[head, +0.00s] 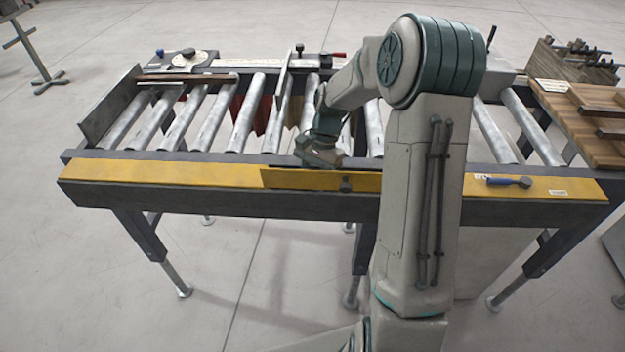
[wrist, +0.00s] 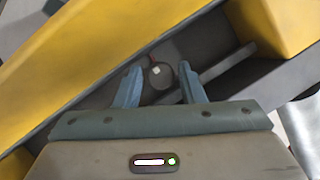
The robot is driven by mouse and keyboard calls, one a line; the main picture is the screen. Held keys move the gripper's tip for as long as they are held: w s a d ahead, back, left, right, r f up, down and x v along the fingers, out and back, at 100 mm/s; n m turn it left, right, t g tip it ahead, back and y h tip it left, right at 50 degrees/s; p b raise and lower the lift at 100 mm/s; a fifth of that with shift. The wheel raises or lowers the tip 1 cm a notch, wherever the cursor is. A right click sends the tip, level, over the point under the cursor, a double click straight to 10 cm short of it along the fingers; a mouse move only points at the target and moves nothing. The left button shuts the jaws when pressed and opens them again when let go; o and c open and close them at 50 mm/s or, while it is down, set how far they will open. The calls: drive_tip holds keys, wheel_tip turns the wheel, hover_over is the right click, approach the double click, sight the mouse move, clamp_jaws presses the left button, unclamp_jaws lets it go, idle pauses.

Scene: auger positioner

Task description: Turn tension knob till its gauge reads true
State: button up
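My gripper (head: 318,160) is over the far side of the yellow front rail of a roller conveyor in the head view. In the wrist view its two blue fingers (wrist: 160,70) are apart. A dark knob (head: 346,186) also sits on the rail's front side. A white round dial (head: 201,58) lies on the far left plate; its reading is too small to tell.
The yellow rail (head: 190,172) runs across the front of the metal rollers (head: 240,112). A blue-handled tool (head: 508,181) lies on its right part. A wooden bench (head: 590,135) stands at the right. An upright bar (head: 283,85) stands among the rollers.

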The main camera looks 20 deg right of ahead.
drive_tip(key=c, duration=0.7)
drive_tip(key=shift+n, duration=0.3)
drive_tip(key=n, duration=0.2)
drive_tip(key=n+g+h, duration=0.1)
drive_tip(key=n, duration=0.1)
drive_tip(key=shift+w+a+h, duration=0.1)
drive_tip(key=shift+h, duration=0.2)
drive_tip(key=shift+n+g+h, duration=0.3)
drive_tip(key=shift+n+h, duration=0.5)
drive_tip(key=shift+n, duration=1.5)
drive_tip(key=o, duration=0.7)
